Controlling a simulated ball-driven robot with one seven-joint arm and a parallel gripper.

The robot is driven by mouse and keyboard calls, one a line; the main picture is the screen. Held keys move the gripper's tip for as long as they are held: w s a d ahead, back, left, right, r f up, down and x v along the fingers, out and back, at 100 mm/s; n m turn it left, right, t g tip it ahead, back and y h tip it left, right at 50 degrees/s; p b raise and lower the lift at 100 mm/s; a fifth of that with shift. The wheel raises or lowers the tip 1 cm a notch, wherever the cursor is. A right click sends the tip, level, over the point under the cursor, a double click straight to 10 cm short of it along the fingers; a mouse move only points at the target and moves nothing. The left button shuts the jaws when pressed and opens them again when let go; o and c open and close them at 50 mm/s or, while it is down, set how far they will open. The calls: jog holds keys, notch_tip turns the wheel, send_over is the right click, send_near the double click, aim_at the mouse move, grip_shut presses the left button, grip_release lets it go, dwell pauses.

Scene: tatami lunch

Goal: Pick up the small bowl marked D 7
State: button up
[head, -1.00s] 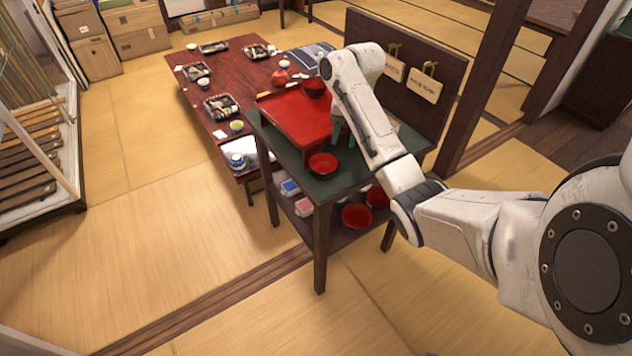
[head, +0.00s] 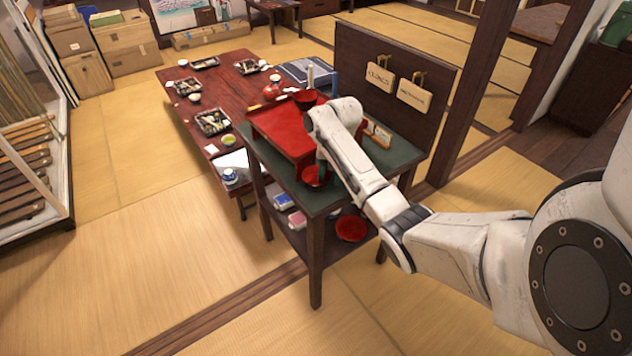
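A small red bowl (head: 311,177) stands on the dark green top of the stand (head: 330,197), near its front edge. My gripper (head: 322,168) points down at this bowl's right side; my arm and fingers cover part of it. I cannot tell whether the fingers touch it or are open or shut. A second red bowl with a dark inside (head: 307,99) sits at the far end of the red tray (head: 275,124). A red bowl or dish (head: 351,229) is on the lower shelf. No mark D 7 is readable on any of them.
A small sign (head: 378,134) stands on the top behind my arm. A dark back panel (head: 385,85) with two hanging tags rises at the stand's right. A low red table (head: 190,105) with dishes is close by on the left. Tatami floor in front is clear.

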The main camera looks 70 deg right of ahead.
jog(key=shift+c, duration=0.2)
grip_shut()
dwell(0.5)
